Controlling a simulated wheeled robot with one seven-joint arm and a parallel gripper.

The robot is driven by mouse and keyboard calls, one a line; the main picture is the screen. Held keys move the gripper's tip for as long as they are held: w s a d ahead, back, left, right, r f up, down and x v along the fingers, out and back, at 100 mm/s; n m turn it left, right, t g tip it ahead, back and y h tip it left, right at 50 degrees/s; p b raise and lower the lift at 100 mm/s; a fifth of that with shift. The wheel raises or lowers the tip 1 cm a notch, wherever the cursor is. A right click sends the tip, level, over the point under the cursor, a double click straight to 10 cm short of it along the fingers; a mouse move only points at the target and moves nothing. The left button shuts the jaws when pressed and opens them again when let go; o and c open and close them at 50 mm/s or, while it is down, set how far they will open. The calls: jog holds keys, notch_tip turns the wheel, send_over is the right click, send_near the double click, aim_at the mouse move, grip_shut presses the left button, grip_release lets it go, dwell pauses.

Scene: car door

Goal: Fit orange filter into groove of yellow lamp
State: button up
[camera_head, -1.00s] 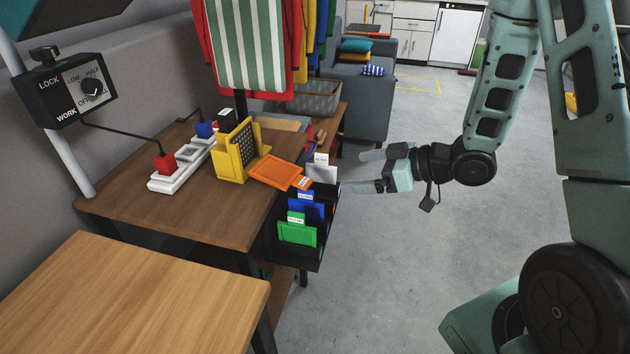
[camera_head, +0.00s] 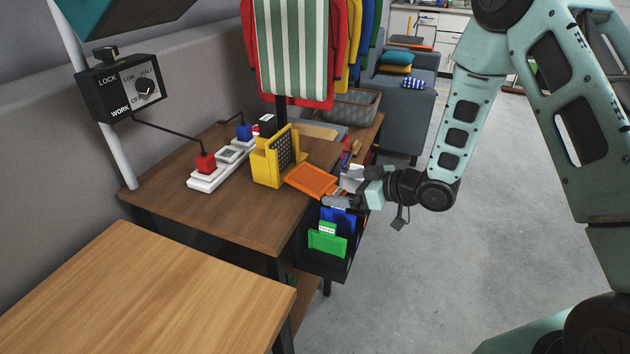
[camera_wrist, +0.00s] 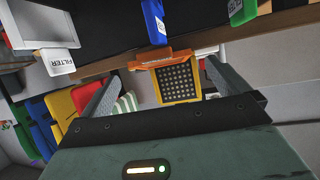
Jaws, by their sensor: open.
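The yellow lamp (camera_head: 265,165), with a dark perforated grille, stands on the brown table; it also shows in the wrist view (camera_wrist: 187,98). The orange filter (camera_head: 312,180) is just right of the lamp at the table's edge, tilted in the picture. In the wrist view the orange filter (camera_wrist: 165,57) appears as a narrow orange strip in front of the lamp, between the lines of my fingers. My gripper (camera_head: 342,192) is open at the right end of the filter, with a finger on either side. Whether the fingers touch it I cannot tell.
A black holder (camera_head: 318,262) with a blue filter (camera_head: 338,220) and green filter (camera_head: 327,242) hangs at the table's side, just below my gripper. A white power strip (camera_head: 215,172) is left of the lamp. A lighter table (camera_head: 150,290) stands in front.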

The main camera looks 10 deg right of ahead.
aim_at(328, 187)
jog(key=shift+x, duration=1.9)
jog(key=c, duration=0.9)
jog(key=shift+d, duration=0.1)
